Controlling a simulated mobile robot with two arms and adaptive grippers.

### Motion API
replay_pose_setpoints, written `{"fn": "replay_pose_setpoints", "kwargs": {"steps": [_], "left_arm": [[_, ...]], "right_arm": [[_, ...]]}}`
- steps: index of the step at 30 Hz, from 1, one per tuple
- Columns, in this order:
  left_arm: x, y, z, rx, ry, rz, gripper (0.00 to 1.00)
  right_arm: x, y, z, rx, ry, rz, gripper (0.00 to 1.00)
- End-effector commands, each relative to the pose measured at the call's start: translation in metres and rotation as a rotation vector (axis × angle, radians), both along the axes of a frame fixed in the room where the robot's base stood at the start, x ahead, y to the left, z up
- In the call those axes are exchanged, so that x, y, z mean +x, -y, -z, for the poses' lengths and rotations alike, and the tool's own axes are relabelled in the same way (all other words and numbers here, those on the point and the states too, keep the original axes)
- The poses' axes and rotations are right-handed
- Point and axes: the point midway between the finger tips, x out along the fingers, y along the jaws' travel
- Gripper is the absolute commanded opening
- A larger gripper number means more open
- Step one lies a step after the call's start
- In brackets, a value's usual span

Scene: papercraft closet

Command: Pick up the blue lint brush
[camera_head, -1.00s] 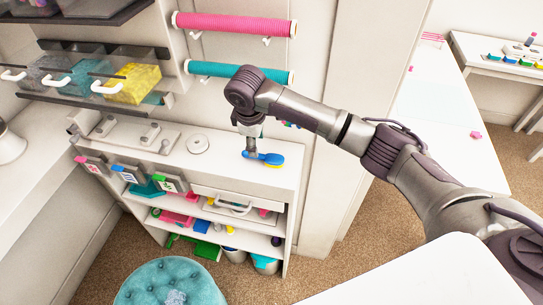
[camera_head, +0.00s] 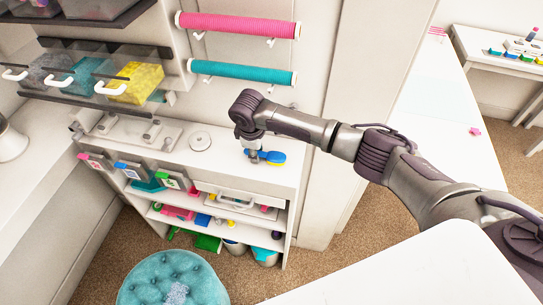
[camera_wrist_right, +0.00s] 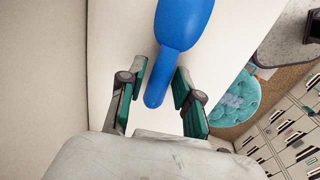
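The blue lint brush (camera_head: 272,157) lies on the white shelf top, with its blue handle toward the left and a yellow part along its side. My right gripper (camera_head: 253,152) is down over the handle end. In the right wrist view the blue brush (camera_wrist_right: 182,22) reaches down from the top edge, its handle between the two green-lined fingers of my right gripper (camera_wrist_right: 161,70). The fingers are apart, with white surface visible on both sides of the handle. My left gripper is in neither view.
A round white disc (camera_head: 200,141) lies left of the brush. Pink (camera_head: 240,24) and teal (camera_head: 243,73) rolls hang on the wall behind. A white drawer front (camera_head: 235,200) and shelves are below. A teal tufted stool (camera_head: 172,280) stands in front.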

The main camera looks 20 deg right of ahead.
Motion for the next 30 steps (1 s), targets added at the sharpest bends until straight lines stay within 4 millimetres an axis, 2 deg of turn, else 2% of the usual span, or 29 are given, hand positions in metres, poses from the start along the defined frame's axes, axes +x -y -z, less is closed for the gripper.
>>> {"fn": "replay_pose_setpoints", "kwargs": {"steps": [1,5,16,21,30], "left_arm": [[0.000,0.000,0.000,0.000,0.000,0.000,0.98],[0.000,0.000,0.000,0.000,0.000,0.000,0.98],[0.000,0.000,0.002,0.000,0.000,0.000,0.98],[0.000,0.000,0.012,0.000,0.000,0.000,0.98],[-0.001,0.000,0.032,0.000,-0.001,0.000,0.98]], "right_arm": [[0.000,0.000,0.000,0.000,0.000,0.000,0.20],[0.000,0.000,0.000,0.000,0.000,0.001,0.00],[0.000,0.000,-0.001,0.001,0.001,0.001,0.00],[-0.002,-0.002,-0.005,0.002,0.003,0.000,0.00],[-0.002,-0.002,-0.057,0.002,0.005,0.000,0.00]]}}
